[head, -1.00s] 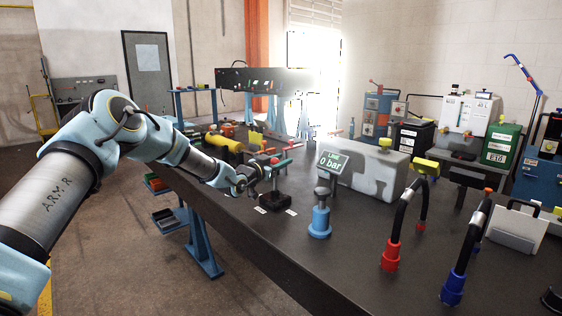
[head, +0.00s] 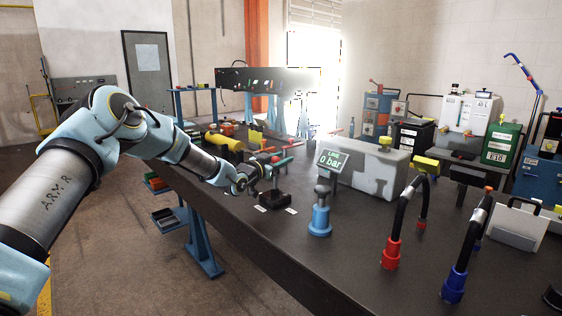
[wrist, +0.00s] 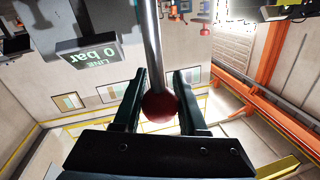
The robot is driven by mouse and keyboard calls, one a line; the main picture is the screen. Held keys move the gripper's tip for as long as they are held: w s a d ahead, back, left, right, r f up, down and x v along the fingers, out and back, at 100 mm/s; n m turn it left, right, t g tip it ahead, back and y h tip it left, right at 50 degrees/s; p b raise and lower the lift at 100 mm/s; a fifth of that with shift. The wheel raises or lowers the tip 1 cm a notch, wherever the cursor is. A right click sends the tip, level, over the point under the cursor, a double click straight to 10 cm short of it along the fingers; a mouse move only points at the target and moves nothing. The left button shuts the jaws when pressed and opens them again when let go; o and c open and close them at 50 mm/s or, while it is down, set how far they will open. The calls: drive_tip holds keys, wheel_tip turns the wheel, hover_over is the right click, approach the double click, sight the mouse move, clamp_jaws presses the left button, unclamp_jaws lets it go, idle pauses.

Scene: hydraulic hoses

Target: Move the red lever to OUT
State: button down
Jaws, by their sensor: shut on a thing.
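The lever's round red knob (wrist: 160,107) sits between the two dark jaws of my gripper (wrist: 160,74) in the wrist view, and the jaws are shut on it. The lever's metal rod (wrist: 151,45) runs from the knob up the picture. In the head view my gripper (head: 268,170) is at the lever above its dark base (head: 274,201) on the bench; the knob is hard to make out there. Two small white labels (head: 291,211) lie in front of the base, too small to read.
A display reading LINE 0 bar (head: 332,160) stands right of the lever, behind a blue fitting (head: 320,215). A grey block (head: 365,170) is beyond it. Black hoses with red (head: 391,254) and blue (head: 454,287) ends stand at the right.

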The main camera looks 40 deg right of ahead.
drive_tip(key=s+m+b, duration=0.2)
drive_tip(key=b, duration=0.4)
drive_tip(key=s+f+m+h+b, duration=0.1)
drive_tip(key=s+m+b, duration=0.2)
drive_tip(key=b, duration=0.3)
drive_tip(key=shift+a+f+b, duration=0.15)
drive_tip(key=shift+b, duration=0.2)
drive_tip(key=shift+c, duration=2.3)
unclamp_jaws()
drive_tip(key=shift+a, duration=0.1)
drive_tip(key=s+a+b, duration=0.1)
drive_tip(key=a+b, duration=0.1)
drive_tip(key=a, duration=0.8)
drive_tip(key=shift+s+a+f, duration=0.15)
drive_tip(key=shift+a+f, duration=0.1)
drive_tip(key=shift+f, duration=0.15)
